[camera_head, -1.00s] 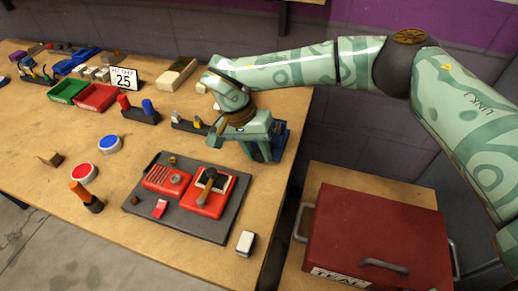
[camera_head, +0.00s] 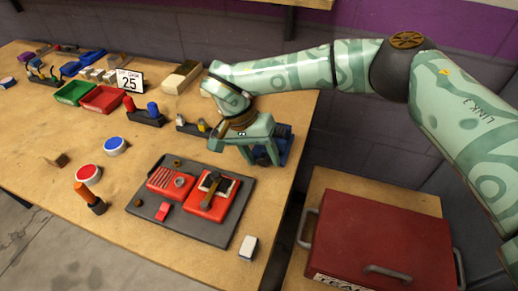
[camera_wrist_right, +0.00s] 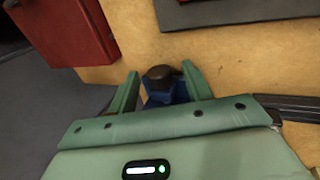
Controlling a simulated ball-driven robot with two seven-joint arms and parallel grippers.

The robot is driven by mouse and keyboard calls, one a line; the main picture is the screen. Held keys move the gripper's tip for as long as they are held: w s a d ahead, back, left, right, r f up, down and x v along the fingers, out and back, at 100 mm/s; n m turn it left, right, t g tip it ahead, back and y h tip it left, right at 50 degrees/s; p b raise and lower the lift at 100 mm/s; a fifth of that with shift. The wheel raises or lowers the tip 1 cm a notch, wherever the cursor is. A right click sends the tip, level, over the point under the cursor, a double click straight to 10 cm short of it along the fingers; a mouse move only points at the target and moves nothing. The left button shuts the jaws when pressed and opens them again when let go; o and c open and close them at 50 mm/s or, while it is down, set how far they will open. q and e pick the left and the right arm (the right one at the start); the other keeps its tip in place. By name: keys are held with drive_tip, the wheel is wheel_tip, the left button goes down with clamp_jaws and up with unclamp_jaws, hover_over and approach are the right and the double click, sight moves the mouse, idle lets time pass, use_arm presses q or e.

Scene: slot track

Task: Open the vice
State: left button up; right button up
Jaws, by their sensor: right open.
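The blue vice (camera_head: 285,146) stands at the right end of the workbench and is partly hidden behind my right gripper. My right gripper (camera_head: 261,158) is open at the vice, pointing down. In the right wrist view, its two fingers (camera_wrist_right: 163,92) stand apart on either side of the blue vice (camera_wrist_right: 158,97), which has a dark rounded part on top. I cannot tell whether the fingers touch it. The vice's jaws and handle cannot be made out clearly. My left gripper is not in view.
A dark tray (camera_head: 234,219) with red parts lies in front of the vice. A white block (camera_head: 248,247) sits near the table edge. A red toolbox (camera_head: 380,238) stands lower right.

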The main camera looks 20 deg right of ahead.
use_arm(q)
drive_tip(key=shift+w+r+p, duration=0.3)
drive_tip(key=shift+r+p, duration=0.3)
drive_tip(key=shift+p, duration=0.05)
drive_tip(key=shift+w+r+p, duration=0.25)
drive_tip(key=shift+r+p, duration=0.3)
drive_tip(key=shift+p, duration=0.05)
use_arm(e)
drive_tip(key=v, duration=1.6)
drive_tip(key=shift+r, duration=0.1)
